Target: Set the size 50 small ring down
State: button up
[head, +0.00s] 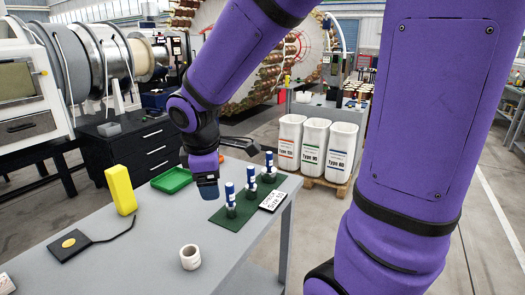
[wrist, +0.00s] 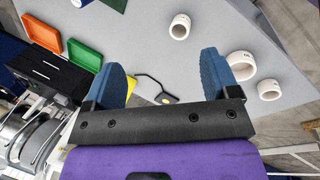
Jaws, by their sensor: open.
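My gripper (head: 207,192) is over the grey table beside the green mat in the head view. In the wrist view my gripper (wrist: 162,75) has its two blue fingers spread wide, with nothing between them. A white ring (head: 190,257) rests on the table near its front edge in the head view. The wrist view shows three pale rings: one alone (wrist: 180,27), a larger one (wrist: 241,66) and a smaller one (wrist: 269,90) close to it.
Blue-and-white posts (head: 251,178) stand on the green mat (head: 222,216) by a size card (head: 273,201). A green tray (head: 171,181), yellow block (head: 120,190) and black pad with a yellow button (head: 69,243) occupy the table's left. An orange tray (wrist: 37,42) shows too.

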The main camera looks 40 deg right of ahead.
jog(key=s+d+r+m+t+y, duration=0.1)
jog(key=s+r+m, duration=0.4)
jog(key=s, duration=0.2)
jog(key=s+d+r+m+t+y, duration=0.1)
jog(key=s+r+m+t, duration=0.1)
jog(key=s+r+m, duration=0.4)
jog(key=shift+s, duration=1.2)
